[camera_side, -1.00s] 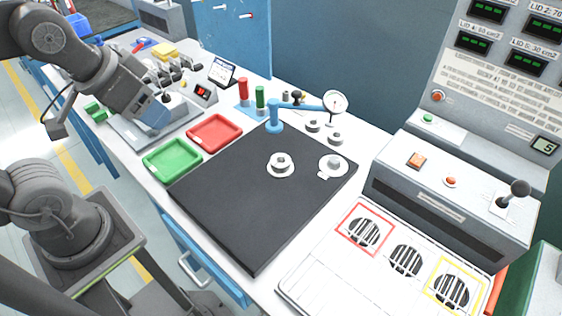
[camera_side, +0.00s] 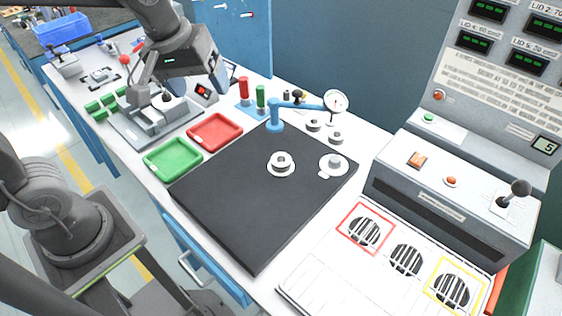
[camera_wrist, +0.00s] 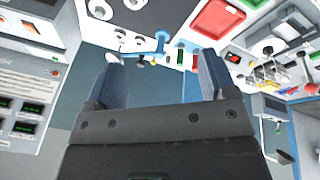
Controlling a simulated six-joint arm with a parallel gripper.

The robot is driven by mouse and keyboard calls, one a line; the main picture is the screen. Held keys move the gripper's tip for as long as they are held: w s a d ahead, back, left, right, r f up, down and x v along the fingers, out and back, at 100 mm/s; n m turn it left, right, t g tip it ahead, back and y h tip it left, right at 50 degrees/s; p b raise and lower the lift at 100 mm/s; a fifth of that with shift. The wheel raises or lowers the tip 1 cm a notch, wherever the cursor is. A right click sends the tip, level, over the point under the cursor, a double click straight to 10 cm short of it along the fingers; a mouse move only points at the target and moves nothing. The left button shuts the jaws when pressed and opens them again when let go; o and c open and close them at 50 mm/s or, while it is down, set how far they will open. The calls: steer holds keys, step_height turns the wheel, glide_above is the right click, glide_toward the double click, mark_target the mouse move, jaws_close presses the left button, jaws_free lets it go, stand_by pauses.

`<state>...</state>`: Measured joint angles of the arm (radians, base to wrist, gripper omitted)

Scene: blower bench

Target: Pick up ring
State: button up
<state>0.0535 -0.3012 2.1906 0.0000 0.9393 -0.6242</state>
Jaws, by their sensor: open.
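A ring-like metal part on a white round base (camera_side: 281,163) lies on the black mat (camera_side: 240,205). A second one on a white tabbed base (camera_side: 333,166) lies to its right, near the mat's right corner. Two small grey ring-shaped parts (camera_side: 313,125) (camera_side: 335,138) stand on the bench behind the mat. I cannot tell which of these is the ring meant. My gripper (camera_side: 182,84) is open and empty, above the back left of the bench, well away from them. In the wrist view its two fingers (camera_wrist: 160,60) are spread apart with nothing between.
A green tray (camera_side: 172,158) and a red tray (camera_side: 215,132) sit left of the mat. A blue stand with a dial gauge (camera_side: 335,102) rises behind it. Red and green cylinders (camera_side: 244,88) stand nearby. A vented panel (camera_side: 405,260) and control box are at right.

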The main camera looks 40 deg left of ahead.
steer(key=w+d+f+n+g, duration=0.2)
steer(key=w+f+n, duration=0.35)
steer(key=w, duration=0.25)
steer(key=n+g, duration=0.2)
steer(key=n, duration=0.4)
glide_above(281, 158)
step_height(281, 158, down, 8)
steer(key=r, duration=0.1)
steer(key=f, duration=0.7)
steer(key=shift+s+d+f, duration=0.15)
steer(key=shift+s+f, duration=0.1)
steer(key=shift+s+d+f, duration=0.1)
steer(key=shift+d+f, duration=0.05)
steer(key=shift+f, duration=1.45)
steer(key=shift+s+d+f, duration=0.1)
steer(key=shift+f, duration=1.45)
steer(key=shift+r, duration=0.1)
steer(key=c, duration=1.1)
